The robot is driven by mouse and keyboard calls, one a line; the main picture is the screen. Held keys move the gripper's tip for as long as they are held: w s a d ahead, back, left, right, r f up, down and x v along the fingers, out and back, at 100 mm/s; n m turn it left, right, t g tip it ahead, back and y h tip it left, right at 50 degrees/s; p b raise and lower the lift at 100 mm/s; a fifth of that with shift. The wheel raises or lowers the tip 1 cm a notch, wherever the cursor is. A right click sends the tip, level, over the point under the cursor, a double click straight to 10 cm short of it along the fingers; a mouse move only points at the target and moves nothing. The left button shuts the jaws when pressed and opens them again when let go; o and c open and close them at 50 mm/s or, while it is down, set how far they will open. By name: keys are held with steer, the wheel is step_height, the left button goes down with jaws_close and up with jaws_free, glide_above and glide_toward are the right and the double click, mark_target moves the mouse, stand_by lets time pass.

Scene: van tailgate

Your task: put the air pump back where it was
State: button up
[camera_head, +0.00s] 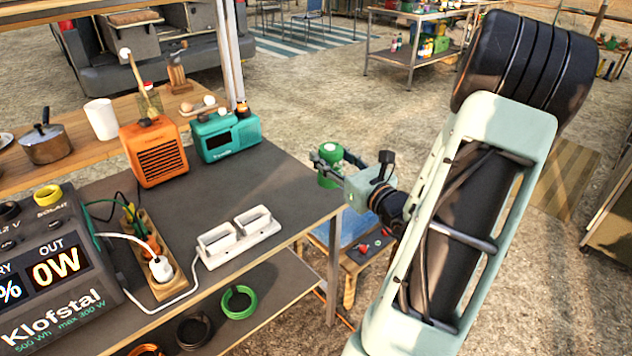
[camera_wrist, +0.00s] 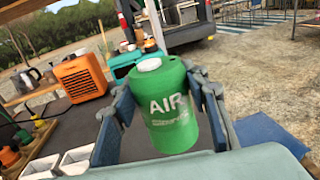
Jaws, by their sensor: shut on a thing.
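The air pump is a green cylinder with a white top and the word AIR on its side; it fills the middle of the wrist view (camera_wrist: 172,118). In the head view the pump (camera_head: 329,168) shows small, just off the right edge of the dark tabletop (camera_head: 285,180). My gripper (camera_head: 328,163) is shut on the pump, one finger on each side of it, as the wrist view also shows (camera_wrist: 165,100). The pump looks roughly upright and in the air.
On the tabletop stand an orange heater-like box (camera_head: 155,152), a teal radio (camera_head: 227,136), a white double holder (camera_head: 238,237), a power strip (camera_head: 150,250) and a power station (camera_head: 50,285). A low stand with a blue top (camera_head: 345,233) is below my gripper. The tabletop's right part is clear.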

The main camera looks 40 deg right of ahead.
steer(key=shift+w+d+f+b, duration=0.15)
steer(key=shift+w+f+b, duration=0.4)
steer(key=shift+w+f, duration=0.8)
steer(key=shift+w+d+f+b, duration=0.15)
steer(key=shift+w+f+b, duration=0.5)
steer(key=shift+f, duration=1.15)
steer(key=shift+w+d+f+b, duration=0.15)
steer(key=shift+w+f+b, duration=0.25)
steer(key=shift+w+f, duration=1.05)
steer(key=shift+s+f, duration=0.2)
steer(key=shift+f, duration=0.2)
steer(key=o, duration=1.6)
steer(key=shift+c, duration=0.2)
